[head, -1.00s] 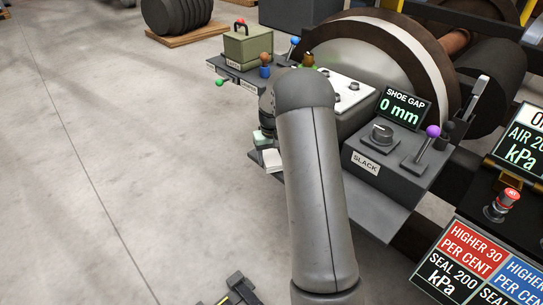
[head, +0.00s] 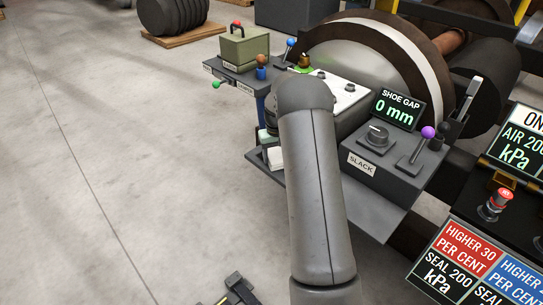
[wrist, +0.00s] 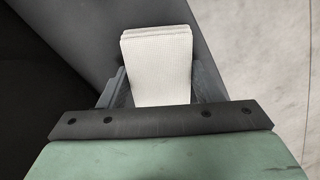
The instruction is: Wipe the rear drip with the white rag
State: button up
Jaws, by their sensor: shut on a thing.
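The white rag (wrist: 157,62) is a folded, ribbed white pad between the two dark fingers of my gripper (wrist: 158,88) in the wrist view. My gripper is shut on it. In the head view, my arm hides most of the gripper, and a bit of the white rag (head: 276,158) shows just left of the arm, over the grey shelf at the front of the bench. I cannot tell whether the rag touches a surface. I cannot make out the rear drip in either view.
A slack console (head: 385,155) with a knob, a purple-topped lever and a "0 mm" shoe gap display (head: 398,107) stands right of my arm. A large wheel (head: 345,65) is behind. A green box (head: 244,45) sits at the back left. Open floor (head: 130,180) lies left.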

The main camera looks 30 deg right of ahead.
jog(key=shift+w+d+p, duration=0.3)
jog(key=shift+d, duration=0.65)
jog(key=shift+w+d+p, duration=0.25)
jog(key=shift+w+d, duration=0.05)
jog(key=shift+d, duration=0.6)
